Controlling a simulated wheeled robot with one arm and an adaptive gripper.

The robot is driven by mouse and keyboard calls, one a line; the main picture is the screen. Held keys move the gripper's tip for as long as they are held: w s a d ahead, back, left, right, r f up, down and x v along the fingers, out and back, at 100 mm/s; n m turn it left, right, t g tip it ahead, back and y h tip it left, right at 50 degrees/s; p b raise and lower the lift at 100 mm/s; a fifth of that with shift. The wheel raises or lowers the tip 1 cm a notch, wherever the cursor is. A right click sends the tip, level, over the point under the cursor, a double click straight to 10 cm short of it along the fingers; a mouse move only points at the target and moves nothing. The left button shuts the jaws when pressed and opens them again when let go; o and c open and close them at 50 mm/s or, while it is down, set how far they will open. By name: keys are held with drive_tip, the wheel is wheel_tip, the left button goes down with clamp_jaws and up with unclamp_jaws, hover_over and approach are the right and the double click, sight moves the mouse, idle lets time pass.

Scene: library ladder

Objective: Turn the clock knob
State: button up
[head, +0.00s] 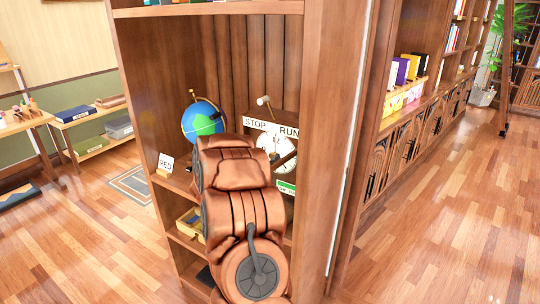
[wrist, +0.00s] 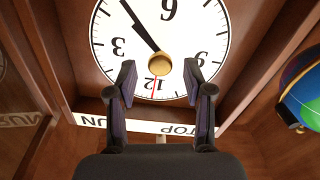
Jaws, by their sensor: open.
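The clock (head: 284,133) stands in a wooden shelf bay in the head view, with a white sign reading STOP and RUN above its round white face. My arm covers part of the face. In the wrist view the clock face (wrist: 210,30) appears upside down, with black hands and a thin red hand. A round brass knob (wrist: 159,64) sits at its centre. My gripper (wrist: 159,82) is open, its two dark fingers pointing at the face. The knob shows between and slightly beyond the fingertips, with a gap on each side. Whether the fingers reach its depth is unclear.
A globe (head: 203,120) stands left of the clock, and a RED card (head: 166,162) is near the shelf's left edge. The shelf's side panels (head: 325,130) bound the bay closely.

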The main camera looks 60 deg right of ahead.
drive_tip(key=shift+d, duration=0.8)
clamp_jaws()
